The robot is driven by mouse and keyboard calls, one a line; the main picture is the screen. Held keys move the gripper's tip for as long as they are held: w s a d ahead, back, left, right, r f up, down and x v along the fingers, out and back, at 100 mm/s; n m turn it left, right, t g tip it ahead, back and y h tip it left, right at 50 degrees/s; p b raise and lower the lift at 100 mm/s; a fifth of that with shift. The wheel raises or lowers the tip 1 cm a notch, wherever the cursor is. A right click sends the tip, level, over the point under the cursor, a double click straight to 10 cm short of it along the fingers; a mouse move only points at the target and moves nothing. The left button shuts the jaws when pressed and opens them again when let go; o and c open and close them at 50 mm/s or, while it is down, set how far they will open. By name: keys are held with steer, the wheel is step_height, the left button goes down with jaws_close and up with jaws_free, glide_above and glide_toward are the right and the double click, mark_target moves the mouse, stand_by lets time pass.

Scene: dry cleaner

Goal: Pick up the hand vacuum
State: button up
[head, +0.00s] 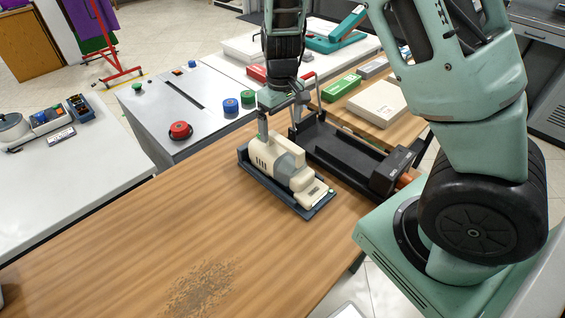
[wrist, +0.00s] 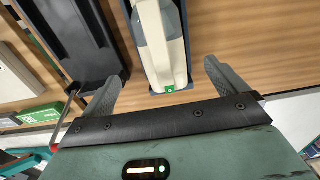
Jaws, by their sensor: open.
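The hand vacuum (head: 279,158) is cream with a grey section and lies in a dark tray (head: 315,211) on the wooden table. My gripper (head: 276,118) is above the vacuum's far end, with its fingers pointing down. In the wrist view the hand vacuum (wrist: 160,40) lies ahead, between the lines of the two spread fingers of my gripper (wrist: 162,82). The fingers are open with nothing between them. A small green mark shows on the vacuum's near end there. Whether a finger touches the vacuum cannot be told.
A black open tray-like device (head: 338,150) stands right beside the vacuum's tray. Green boxes (head: 341,88) and a pale box (head: 377,103) lie behind it. A grey control cabinet (head: 185,105) with a red button stands at the back left. The table's front left is clear, with scattered dark specks (head: 203,287).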

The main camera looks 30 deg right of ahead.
mark_target(282, 139)
steer(key=f+p, duration=0.1)
steer(key=f, duration=0.7)
steer(key=shift+s+f, duration=0.2)
steer(key=c, duration=2.1)
